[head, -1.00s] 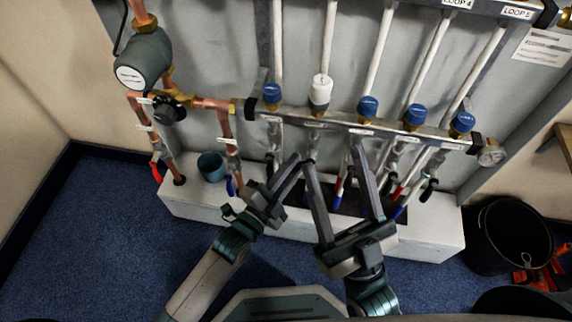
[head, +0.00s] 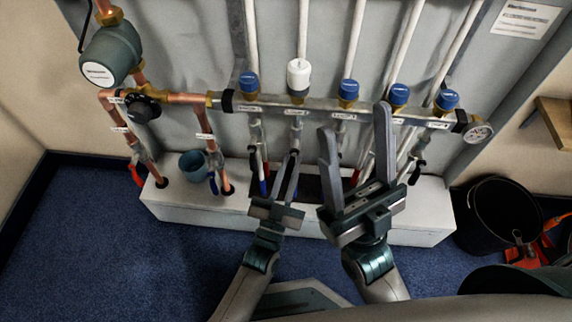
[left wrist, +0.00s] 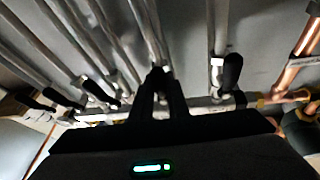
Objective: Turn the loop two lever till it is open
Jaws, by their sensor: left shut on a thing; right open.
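The loop two pipe (head: 296,130) hangs below the white cap (head: 298,72), second from the left on the manifold bar. My left gripper (head: 293,155) reaches up to this pipe and is shut at its valve, on the loop two lever. The fingers hide the lever, so I cannot tell its angle. In the left wrist view my left gripper (left wrist: 160,73) is closed at the lower end of the loop two pipe (left wrist: 148,35). My right gripper (head: 354,120) is open and empty, its fingers spread in front of the pipes right of loop two.
The loop one black lever (left wrist: 232,74) is beside the left gripper in the wrist view. Blue caps (head: 348,90) top the other loops. A black bucket (head: 498,222) stands at right. Blue floor at left is clear.

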